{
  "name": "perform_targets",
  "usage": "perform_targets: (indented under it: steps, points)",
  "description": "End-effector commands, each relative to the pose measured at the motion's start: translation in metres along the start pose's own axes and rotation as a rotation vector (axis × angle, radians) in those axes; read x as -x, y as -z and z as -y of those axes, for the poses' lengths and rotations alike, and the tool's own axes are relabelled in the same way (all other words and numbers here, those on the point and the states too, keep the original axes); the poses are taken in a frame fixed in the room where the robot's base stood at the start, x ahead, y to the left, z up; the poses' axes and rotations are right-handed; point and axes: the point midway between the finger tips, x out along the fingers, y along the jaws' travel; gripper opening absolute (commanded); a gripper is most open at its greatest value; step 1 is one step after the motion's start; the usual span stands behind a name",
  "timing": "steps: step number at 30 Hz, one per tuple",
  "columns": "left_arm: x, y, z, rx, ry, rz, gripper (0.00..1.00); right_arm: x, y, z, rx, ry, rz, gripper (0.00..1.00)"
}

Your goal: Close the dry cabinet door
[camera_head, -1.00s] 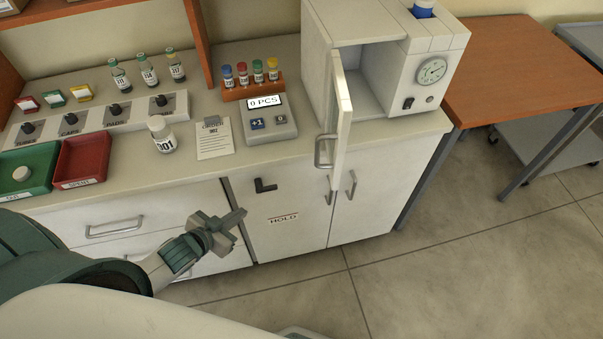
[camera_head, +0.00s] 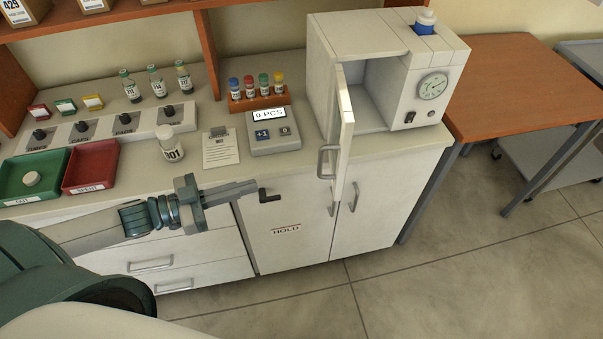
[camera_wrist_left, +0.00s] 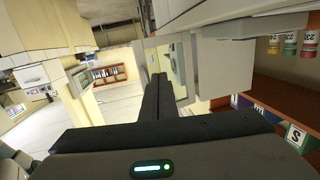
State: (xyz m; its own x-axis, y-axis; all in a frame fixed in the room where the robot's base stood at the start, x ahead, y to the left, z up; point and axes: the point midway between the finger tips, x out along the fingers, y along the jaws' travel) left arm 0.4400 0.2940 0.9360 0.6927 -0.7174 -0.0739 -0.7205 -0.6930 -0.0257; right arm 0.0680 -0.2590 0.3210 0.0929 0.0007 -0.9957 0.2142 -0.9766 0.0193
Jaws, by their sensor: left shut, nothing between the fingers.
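The dry cabinet (camera_head: 360,35) is a white box on the counter with a dial and a switch on its front right. Its door (camera_head: 345,135) stands open, swung out toward me past the counter's front edge, with a grey handle (camera_head: 325,162) on its left face. The cabinet's inside shows to the right of the door. My left gripper (camera_head: 256,188) is shut and empty, pointing right in front of the counter edge, left of the door and apart from it. Its closed fingers also show in the left wrist view (camera_wrist_left: 160,85). My right gripper is not in view.
On the counter are a counting device (camera_head: 274,132), a rack of coloured vials (camera_head: 257,97), an order card (camera_head: 220,148), a white bottle (camera_head: 170,143), and red (camera_head: 92,165) and green (camera_head: 50,172) trays. A wooden table (camera_head: 520,80) stands at the right. Floor in front is clear.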

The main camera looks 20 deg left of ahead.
Motion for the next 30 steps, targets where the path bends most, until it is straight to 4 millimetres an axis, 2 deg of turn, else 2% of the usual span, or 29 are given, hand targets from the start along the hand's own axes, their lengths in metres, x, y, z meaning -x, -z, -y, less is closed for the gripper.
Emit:
perform_targets:
  steps: [3, 7, 22, 30]
  points:
    - [0.008, 0.021, -0.008, 0.007, -0.102, -0.037, 0.0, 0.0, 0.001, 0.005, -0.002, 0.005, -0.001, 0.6]
    - [0.013, 0.031, -0.013, 0.016, -0.155, -0.058, 0.0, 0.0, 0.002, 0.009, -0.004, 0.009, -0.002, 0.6]
    - [0.012, 0.034, -0.015, 0.018, -0.163, -0.064, 0.0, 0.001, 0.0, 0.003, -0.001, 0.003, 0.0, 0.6]
    - [-0.002, 0.035, -0.017, 0.018, -0.162, -0.065, 0.0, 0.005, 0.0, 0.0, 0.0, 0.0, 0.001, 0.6]
